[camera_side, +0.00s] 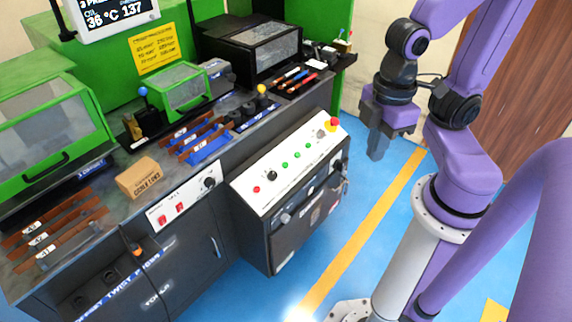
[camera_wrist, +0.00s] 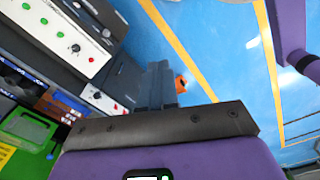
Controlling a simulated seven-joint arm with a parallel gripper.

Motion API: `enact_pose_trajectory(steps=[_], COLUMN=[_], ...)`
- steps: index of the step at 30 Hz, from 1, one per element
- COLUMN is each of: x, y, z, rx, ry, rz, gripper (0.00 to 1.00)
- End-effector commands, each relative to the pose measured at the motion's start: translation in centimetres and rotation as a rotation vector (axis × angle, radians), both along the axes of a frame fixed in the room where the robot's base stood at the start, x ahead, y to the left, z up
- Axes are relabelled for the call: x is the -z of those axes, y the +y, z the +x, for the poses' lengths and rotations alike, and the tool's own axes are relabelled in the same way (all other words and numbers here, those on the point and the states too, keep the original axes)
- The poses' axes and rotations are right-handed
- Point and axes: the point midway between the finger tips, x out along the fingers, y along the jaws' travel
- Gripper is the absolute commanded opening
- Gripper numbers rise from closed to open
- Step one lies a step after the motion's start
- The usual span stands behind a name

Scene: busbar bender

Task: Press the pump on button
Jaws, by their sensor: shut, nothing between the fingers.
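The white control panel (camera_side: 290,165) tops the dark cabinet at the middle of the side view. It carries several green buttons, one of them mid-panel (camera_side: 297,155), with a black knob (camera_side: 272,175) and a red button (camera_side: 257,189) at its left end. Its labels are too small to read, so I cannot tell which button is pump on. In the wrist view the panel (camera_wrist: 70,32) is at upper left, with a green button (camera_wrist: 43,21). My gripper (camera_side: 377,152) hangs right of the panel, apart from it, over the floor. Its fingers (camera_wrist: 157,82) are shut and empty.
A red-and-yellow emergency stop (camera_side: 333,123) sits at the panel's right end. A second panel (camera_side: 185,200) with red switches is left of the cabinet. The workbench behind holds a cardboard box (camera_side: 140,177) and green-framed machines. The blue floor (camera_side: 350,215) right of the cabinet is clear.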

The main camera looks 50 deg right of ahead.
Motion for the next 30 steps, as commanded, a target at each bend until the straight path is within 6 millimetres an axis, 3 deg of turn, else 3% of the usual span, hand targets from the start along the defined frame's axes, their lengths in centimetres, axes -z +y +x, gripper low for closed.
enact_pose_trajectory(steps=[19,23,30], x=[0.2,0.8,2.5], y=[0.1,0.3,1.5], z=[0.1,0.4,1.6], rx=[0.035,0.144,0.481], ry=[0.024,0.096,0.322], rz=[-0.009,-0.032,-0.074], gripper=[0.00,0.00,0.00])
